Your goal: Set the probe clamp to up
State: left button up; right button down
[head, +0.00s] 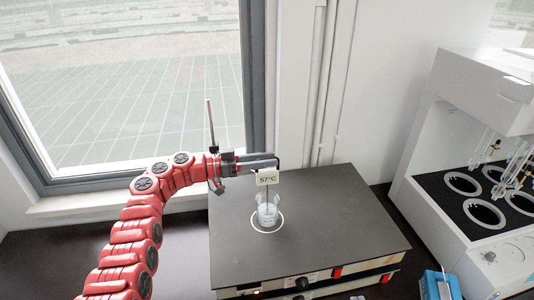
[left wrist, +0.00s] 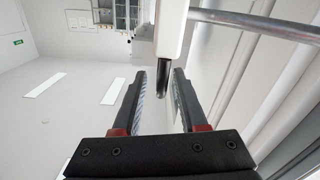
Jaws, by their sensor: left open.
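The probe clamp is a small white display box (head: 267,177) reading 57°C with a black part behind its top. A thin probe runs down from it into a clear beaker (head: 268,214). My left gripper (head: 276,159) is open at the top of the box, its fingers pointing right. In the left wrist view a white body (left wrist: 171,28) with a dark rounded end (left wrist: 162,77) shows at the fingertips of my left gripper (left wrist: 157,74), in the gap between them. I cannot tell whether the fingers touch it. My right gripper is out of view.
The beaker stands inside a white ring on a dark flat hotplate (head: 350,220) with red switches on its front. A white multi-position distiller (head: 430,190) stands at the right. A small blue box (head: 440,285) is at the front right. A window is behind my left arm.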

pick_arm(q)
jog(key=shift+w+d, duration=0.1)
jog(key=shift+d, duration=0.15)
grip_shut()
dwell(1.4)
